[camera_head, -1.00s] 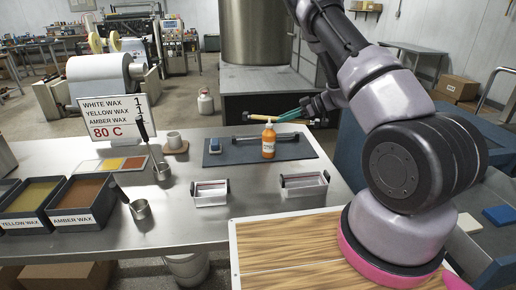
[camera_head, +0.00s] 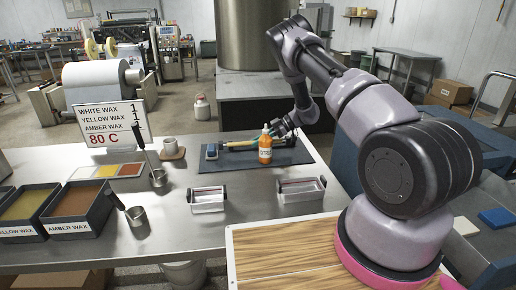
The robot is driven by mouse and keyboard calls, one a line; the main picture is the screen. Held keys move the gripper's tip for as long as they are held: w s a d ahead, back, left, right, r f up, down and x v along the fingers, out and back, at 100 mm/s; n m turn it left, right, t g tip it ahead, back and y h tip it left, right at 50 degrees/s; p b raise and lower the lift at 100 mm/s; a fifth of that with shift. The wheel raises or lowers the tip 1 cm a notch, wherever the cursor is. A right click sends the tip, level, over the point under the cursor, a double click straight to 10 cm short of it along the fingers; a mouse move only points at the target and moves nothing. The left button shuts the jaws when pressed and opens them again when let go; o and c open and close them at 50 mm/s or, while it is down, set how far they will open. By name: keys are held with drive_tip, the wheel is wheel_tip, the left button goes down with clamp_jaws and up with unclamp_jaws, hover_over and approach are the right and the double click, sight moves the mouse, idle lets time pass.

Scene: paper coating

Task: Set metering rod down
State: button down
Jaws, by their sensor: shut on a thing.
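The metering rod (camera_head: 240,145) is a thin bar with a tan part at its left. It lies level, low over or on the dark grey mat (camera_head: 215,163) at the back of the steel table; I cannot tell whether it touches the mat. My gripper (camera_head: 278,131) is shut on the rod near its right part, just behind an orange bottle (camera_head: 265,150). The bottle hides part of the rod and the fingertips are small and partly hidden.
A small blue block (camera_head: 212,152) stands on the mat's left end. A cup (camera_head: 169,144), ladles and wax bins (camera_head: 75,210) are to the left.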

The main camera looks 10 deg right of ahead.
drive_tip(key=shift+f, duration=1.5)
drive_tip(key=c, duration=0.8)
unclamp_jaws()
drive_tip(key=shift+f, duration=0.15)
